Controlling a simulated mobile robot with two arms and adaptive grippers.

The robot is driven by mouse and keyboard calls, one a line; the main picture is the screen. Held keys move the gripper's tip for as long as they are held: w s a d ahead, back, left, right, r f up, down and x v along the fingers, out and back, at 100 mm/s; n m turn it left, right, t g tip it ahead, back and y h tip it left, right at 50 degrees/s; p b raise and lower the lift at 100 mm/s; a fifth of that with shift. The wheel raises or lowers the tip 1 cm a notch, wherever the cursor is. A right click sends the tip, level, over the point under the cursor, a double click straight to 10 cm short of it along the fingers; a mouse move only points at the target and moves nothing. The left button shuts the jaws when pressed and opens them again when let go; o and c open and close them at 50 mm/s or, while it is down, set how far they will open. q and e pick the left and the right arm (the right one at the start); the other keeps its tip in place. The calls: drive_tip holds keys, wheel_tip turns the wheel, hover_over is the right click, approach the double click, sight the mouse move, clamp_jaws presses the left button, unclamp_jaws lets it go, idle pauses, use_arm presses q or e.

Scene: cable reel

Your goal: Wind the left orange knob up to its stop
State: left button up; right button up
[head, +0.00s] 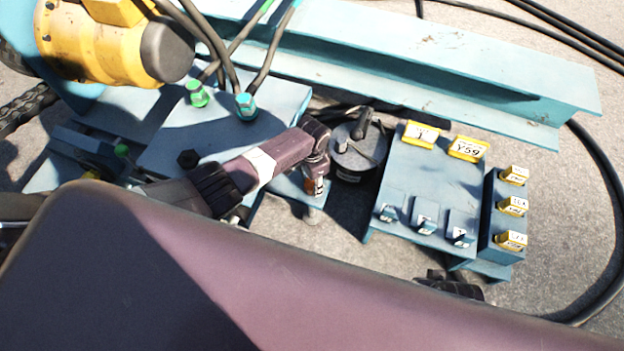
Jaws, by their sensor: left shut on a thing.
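My left arm comes in from the left, and its gripper (316,181) points down beside the teal plate. It is shut on a small orange knob (312,187), of which only a little shows between and below the fingers. The knob's mount and turning angle are mostly hidden. A dark jointed part (455,285), perhaps my right gripper, shows at the lower right behind my large purple arm link. Its fingers cannot be made out.
A black round drum (352,160) with an upright handle stands right of the left gripper. A teal panel (440,178) with yellow tags and small blocks lies further right. A teal beam (440,70) crosses behind. Black cables (600,165) curve at the right. My arm link hides the foreground.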

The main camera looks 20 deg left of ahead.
use_arm(q)
drive_tip(key=n+p, duration=0.1)
drive_tip(key=n, duration=0.4)
drive_tip(key=shift+s+p, duration=0.1)
drive_tip(key=shift+p, duration=0.25)
drive_tip(key=shift+n+p, duration=0.3)
drive_tip(key=shift+n, duration=1.2)
use_arm(e)
drive_tip(key=s+f, duration=0.3)
drive_tip(key=f, duration=0.5)
drive_tip(key=shift+d+f, duration=0.15)
drive_tip(key=shift+f, duration=0.1)
drive_tip(key=shift+s+f+g, duration=0.1)
drive_tip(key=shift+g, duration=0.2)
use_arm(q)
drive_tip(key=o, duration=1.1)
drive_tip(key=shift+o, duration=0.2)
drive_tip(key=shift+r, duration=0.15)
wheel_tip(320, 180, up, 12)
